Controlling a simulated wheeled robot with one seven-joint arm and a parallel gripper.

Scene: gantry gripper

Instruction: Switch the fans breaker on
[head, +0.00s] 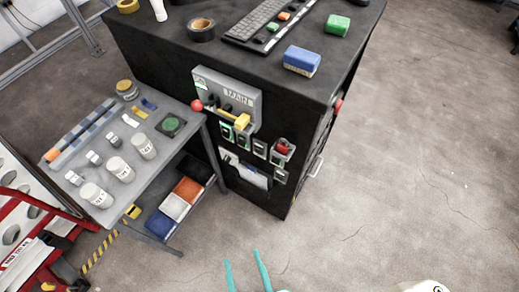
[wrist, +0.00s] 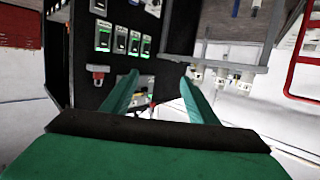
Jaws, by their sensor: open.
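A row of small breakers (head: 243,140) sits on the front of the black cabinet, below a grey panel marked MAIN (head: 240,97) with a yellow handle (head: 242,122). In the wrist view, which looks upside down, the breakers (wrist: 120,40) show as dark units with green-edged faces. Their labels are too small to read, so I cannot tell which is the fans breaker or how its lever stands. A red part (head: 282,147) is at the row's right end. My gripper (head: 242,257) is open and empty, with teal fingers apart, in front of the cabinet and touching nothing.
A grey side table (head: 185,135) with white jars (head: 120,169) and tape stands left of the cabinet. Bins (head: 174,207) sit on its lower shelf. A red round knob (head: 197,105) sticks out near the table's corner. The floor (head: 400,150) to the right is clear.

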